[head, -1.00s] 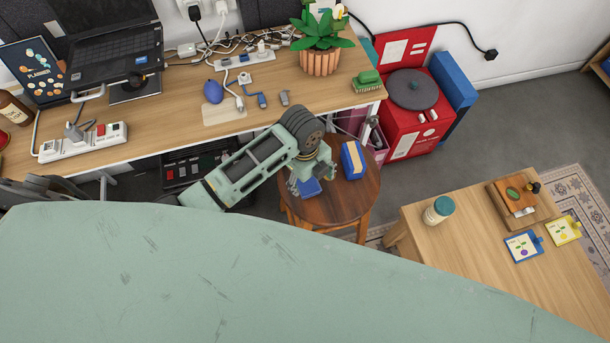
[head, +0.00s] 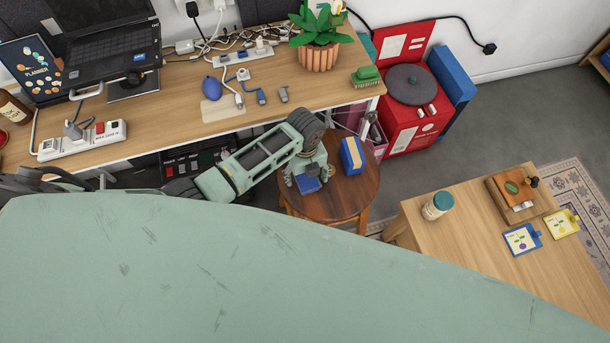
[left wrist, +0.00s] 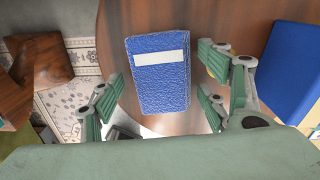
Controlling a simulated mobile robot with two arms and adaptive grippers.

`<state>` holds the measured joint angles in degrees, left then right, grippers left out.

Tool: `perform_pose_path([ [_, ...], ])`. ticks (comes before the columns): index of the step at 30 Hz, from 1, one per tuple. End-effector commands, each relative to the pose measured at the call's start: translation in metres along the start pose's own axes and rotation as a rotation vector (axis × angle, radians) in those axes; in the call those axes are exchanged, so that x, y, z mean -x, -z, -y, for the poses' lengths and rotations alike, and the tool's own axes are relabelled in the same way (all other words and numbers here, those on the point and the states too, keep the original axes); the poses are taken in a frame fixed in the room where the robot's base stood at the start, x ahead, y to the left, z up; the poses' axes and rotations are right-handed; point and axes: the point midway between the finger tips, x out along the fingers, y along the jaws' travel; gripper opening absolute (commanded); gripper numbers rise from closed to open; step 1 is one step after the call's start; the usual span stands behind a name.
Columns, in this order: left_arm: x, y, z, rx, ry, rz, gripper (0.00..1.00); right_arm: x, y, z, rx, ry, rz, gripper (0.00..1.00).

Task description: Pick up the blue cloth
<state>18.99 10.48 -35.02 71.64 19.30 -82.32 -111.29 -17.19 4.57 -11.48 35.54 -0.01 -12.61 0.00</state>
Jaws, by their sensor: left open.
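The blue cloth (head: 308,185) lies on a round wooden stool (head: 335,206). In the left wrist view the cloth (left wrist: 160,88) is a folded, textured blue rectangle with a white stripe. My left gripper (head: 306,177) is over the stool, pointing down at the cloth and partly covering it in the head view. In the left wrist view the gripper (left wrist: 160,78) is open, with one finger on each side of the cloth and gaps between. The cloth is not gripped. My right gripper is not in view.
A blue box with a beige top (head: 351,158) stands on the stool beside the cloth, close to one finger. A cluttered desk (head: 180,120) is behind and left of the stool. A low wooden table (head: 450,240) stands to the right.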

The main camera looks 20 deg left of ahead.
Motion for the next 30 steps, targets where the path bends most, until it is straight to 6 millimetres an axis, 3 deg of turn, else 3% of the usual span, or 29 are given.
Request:
perform_pose_path([
  [5, 0.0002, -0.0002, 0.0001, 0.0, 0.0, 0.0, 0.68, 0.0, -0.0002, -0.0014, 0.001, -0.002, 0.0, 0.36],
  [20, 0.0004, -0.0003, -0.0002, 0.001, 0.0, 0.001, 0.25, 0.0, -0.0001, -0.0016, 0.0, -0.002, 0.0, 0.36],
  [30, 0.0082, -0.0013, 0.0001, 0.0, 0.001, 0.003, 0.25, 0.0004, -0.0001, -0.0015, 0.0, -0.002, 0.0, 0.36],
])
